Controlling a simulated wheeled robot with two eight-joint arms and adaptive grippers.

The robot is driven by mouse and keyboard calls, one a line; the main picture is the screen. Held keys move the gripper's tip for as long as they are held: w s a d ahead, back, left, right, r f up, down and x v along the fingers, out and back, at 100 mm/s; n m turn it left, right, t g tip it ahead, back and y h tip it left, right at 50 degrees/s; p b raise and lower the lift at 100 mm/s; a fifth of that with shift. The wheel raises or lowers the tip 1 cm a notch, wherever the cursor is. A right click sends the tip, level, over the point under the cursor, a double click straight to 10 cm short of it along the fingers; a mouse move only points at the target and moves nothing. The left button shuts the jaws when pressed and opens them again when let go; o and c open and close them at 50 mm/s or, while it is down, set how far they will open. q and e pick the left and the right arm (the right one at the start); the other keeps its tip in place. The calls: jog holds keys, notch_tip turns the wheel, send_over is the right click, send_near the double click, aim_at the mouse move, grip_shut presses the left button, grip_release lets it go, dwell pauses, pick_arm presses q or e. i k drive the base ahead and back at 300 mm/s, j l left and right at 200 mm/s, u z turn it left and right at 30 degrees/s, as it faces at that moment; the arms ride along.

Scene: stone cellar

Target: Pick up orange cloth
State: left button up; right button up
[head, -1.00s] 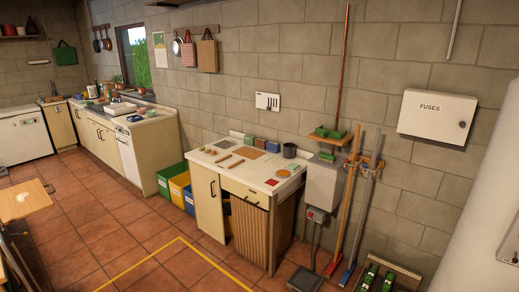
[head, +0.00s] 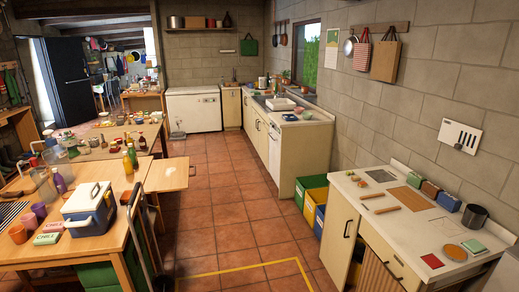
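A flat, roundish orange piece (head: 454,252) lies on the white top of the low cabinet (head: 408,226) at the right. It may be the orange cloth; its material is too small to tell. A flat red square (head: 432,261) lies just left of it and a green one (head: 473,246) just right of it. Neither of my grippers shows in the head view.
Two brown strips (head: 380,203) and a dark pot (head: 474,216) stand on the same cabinet. A wooden table (head: 95,243) with a cooler box (head: 90,208) is at the left. The tiled floor (head: 222,215) between is clear, with a yellow line (head: 240,268).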

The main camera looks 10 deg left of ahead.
aim_at(124, 199)
jog(key=i+j+u, duration=0.2)
jog(key=i+u, duration=0.2)
jog(key=i, duration=0.75)
jog(key=i+l+u, duration=0.2)
jog(key=i+u, duration=0.2)
jog(key=i, duration=0.7)
jog(key=i+j+u, duration=0.1)
jog(key=i+u, duration=0.25)
jog(key=i, duration=0.25)
jog(key=i+l+u, duration=0.1)
jog(key=i+u, duration=0.2)
jog(key=i, duration=0.35)
jog(key=i+l+u, duration=0.35)
jog(key=i, duration=0.25)
jog(key=j, duration=0.1)
